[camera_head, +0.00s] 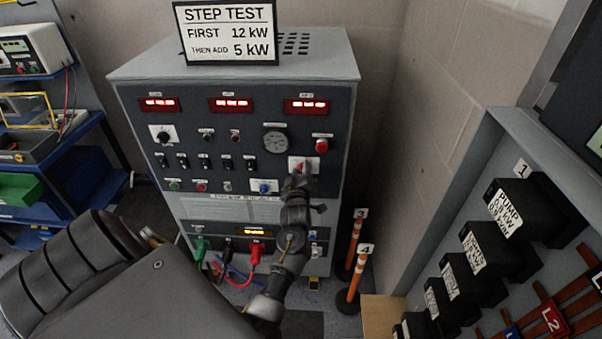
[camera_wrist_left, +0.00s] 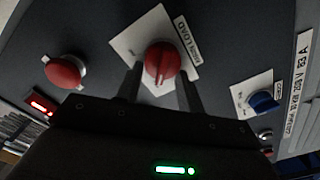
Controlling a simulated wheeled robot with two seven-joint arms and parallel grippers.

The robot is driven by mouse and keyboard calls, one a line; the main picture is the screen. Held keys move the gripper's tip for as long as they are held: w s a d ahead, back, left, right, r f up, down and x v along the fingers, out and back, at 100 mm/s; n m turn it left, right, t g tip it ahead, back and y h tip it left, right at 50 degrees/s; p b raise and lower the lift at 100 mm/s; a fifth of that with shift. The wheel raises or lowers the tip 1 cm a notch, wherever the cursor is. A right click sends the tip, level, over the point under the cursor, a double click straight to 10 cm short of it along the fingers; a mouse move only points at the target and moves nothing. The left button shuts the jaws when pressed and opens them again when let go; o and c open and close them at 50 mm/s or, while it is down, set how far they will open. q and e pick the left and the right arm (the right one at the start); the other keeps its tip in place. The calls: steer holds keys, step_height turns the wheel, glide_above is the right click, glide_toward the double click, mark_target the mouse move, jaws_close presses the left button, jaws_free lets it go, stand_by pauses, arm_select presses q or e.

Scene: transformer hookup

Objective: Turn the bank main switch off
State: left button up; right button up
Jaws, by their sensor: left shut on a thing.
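The load bank (camera_head: 235,100) is a grey cabinet with a dark control panel. A red rotary knob on a white plate (camera_head: 293,162), labelled with a word ending in LOAD, sits on the panel's right side. In the wrist view, the red knob (camera_wrist_left: 162,62) has its raised ridge roughly upright in the picture. My left gripper (camera_head: 299,180) is at this knob, and its two fingers (camera_wrist_left: 160,82) stand on either side of it, shut on it. In the head view the gripper hides part of the knob. My right gripper is not in view.
A red mushroom button (camera_head: 321,146) is above the knob; a blue knob (camera_head: 264,188) is at its lower left. Three red displays are lit. Cables (camera_head: 254,255) plug in below. Orange posts (camera_head: 355,245) stand right of the cabinet, and a breaker panel (camera_head: 500,215) is at right.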

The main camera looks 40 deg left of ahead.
arm_select(q)
steer(key=shift+d+f, duration=0.1)
stand_by(0.3)
steer(key=o, duration=1)
steer(key=s+d+m+p, duration=0.4)
steer(key=s+d+m, duration=0.35)
steer(key=m, duration=1.05)
steer(key=s+d+f+m+g+h+b, duration=0.1)
steer(key=s+d+f+h, duration=0.1)
steer(key=f, duration=0.8)
steer(key=s+d+f+m+g+h+b, duration=0.1)
steer(key=s+d+f+h+b, duration=0.1)
steer(key=f, duration=0.8)
steer(key=s+d+f+g+h+b, duration=0.1)
steer(key=s+f+h+b, duration=0.1)
steer(key=f, duration=0.9)
steer(key=shift+s+d+f+m+g, duration=0.1)
steer(key=shift+s+d+m+g, duration=0.25)
steer(key=shift+s, duration=0.4)
